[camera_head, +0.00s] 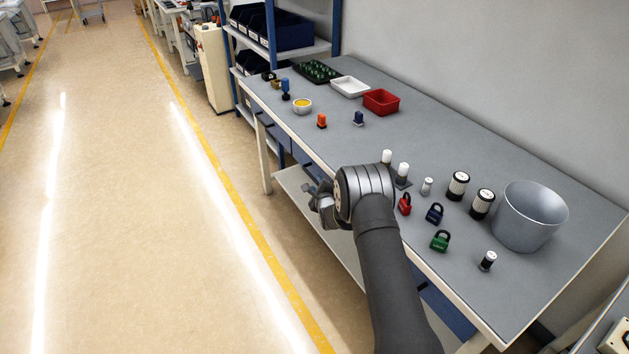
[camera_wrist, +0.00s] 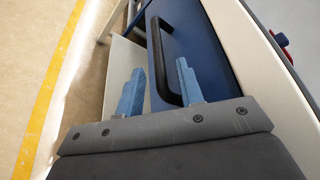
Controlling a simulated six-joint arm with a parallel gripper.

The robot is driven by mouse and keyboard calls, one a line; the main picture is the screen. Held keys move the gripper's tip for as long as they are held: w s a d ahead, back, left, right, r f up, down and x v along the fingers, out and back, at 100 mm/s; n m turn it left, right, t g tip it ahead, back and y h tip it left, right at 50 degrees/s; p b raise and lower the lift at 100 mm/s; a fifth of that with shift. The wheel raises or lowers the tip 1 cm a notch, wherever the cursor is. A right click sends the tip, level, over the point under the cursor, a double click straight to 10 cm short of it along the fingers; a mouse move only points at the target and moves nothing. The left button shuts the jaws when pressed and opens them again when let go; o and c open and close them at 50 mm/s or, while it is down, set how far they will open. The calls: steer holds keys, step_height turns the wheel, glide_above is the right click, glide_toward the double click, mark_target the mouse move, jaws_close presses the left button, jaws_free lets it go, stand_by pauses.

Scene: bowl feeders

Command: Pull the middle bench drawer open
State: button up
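In the wrist view a blue drawer front (camera_wrist: 208,55) with a black bar handle (camera_wrist: 158,50) fills the middle. The drawer looks closed under the pale bench edge. My gripper (camera_wrist: 160,68) is open, its two light-blue fingers apart, one on each side of the handle's near part. I cannot tell whether either finger touches the handle. In the head view my gripper (camera_head: 322,203) is at the bench's front side, below the top, and my arm hides the drawer there. Blue drawer fronts show to its left (camera_head: 300,156) and lower right (camera_head: 445,308).
The bench top (camera_head: 330,150) holds a red padlock (camera_head: 404,204), a green padlock (camera_head: 440,241), a metal pot (camera_head: 529,216) and a red bin (camera_head: 381,102). A lower shelf (camera_head: 300,190) runs under the bench. The floor (camera_head: 150,230) in front is clear.

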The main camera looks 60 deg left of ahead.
mark_target(316, 182)
steer(key=shift+x, duration=2.3)
steer(key=shift+c, duration=0.4)
jaws_close()
